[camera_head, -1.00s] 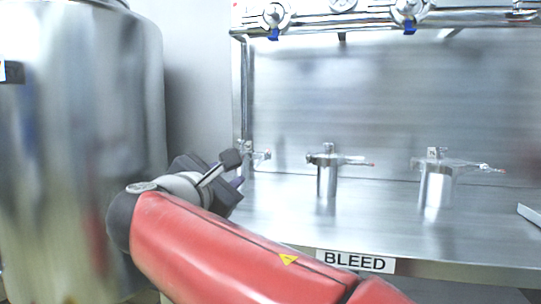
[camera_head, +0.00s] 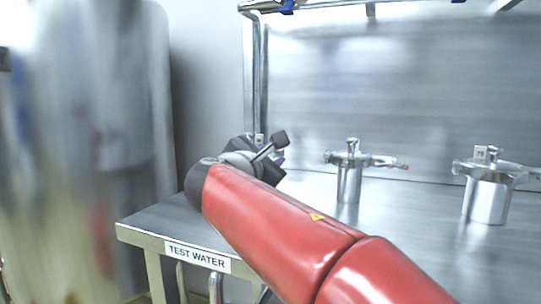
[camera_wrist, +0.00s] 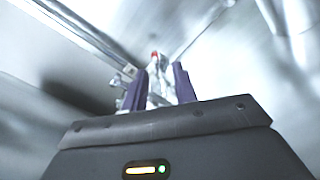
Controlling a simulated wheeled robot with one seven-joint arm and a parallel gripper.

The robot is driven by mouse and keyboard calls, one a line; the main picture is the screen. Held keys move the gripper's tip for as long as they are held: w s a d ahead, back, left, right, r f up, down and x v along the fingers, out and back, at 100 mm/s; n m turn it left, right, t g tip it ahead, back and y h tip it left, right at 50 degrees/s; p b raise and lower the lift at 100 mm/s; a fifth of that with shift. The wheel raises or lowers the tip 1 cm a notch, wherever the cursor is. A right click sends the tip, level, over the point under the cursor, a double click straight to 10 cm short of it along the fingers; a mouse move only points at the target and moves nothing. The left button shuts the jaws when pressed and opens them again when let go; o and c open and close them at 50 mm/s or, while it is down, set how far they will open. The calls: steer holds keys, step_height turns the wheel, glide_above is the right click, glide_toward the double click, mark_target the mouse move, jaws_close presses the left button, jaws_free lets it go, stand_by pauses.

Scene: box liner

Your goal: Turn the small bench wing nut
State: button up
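Clamped metal canisters stand on the steel bench (camera_head: 420,225) in the head view: a middle one (camera_head: 349,184) and a larger one (camera_head: 488,198) at right. A small fitting sits on each lid; I cannot tell which is the small wing nut. My gripper (camera_head: 279,158) is at the bench's left end, left of the middle canister, and hides what is behind it. In the wrist view, my gripper's purple fingers (camera_wrist: 158,86) stand apart, with a silvery red-tipped fitting (camera_wrist: 154,64) showing between and beyond them. Contact cannot be told.
A large steel tank (camera_head: 85,150) stands close at left, blurred. A "TEST WATER" label (camera_head: 197,257) is on the bench's front edge. A steel back panel (camera_head: 400,90) and a post (camera_head: 257,80) rise behind. A pipe rail (camera_head: 330,6) runs along the top.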

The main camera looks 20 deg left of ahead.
steer(key=shift+w, duration=0.25)
jaws_close()
steer(key=shift+f+m+b, duration=0.1)
steer(key=shift+m+b, duration=0.2)
steer(key=m+b, duration=0.3)
steer(key=m, duration=0.1)
steer(key=shift+f, duration=0.2)
steer(key=m+b, duration=0.3)
steer(key=m, duration=0.2)
steer(key=shift+r+m, duration=0.1)
steer(key=shift+m, duration=0.4)
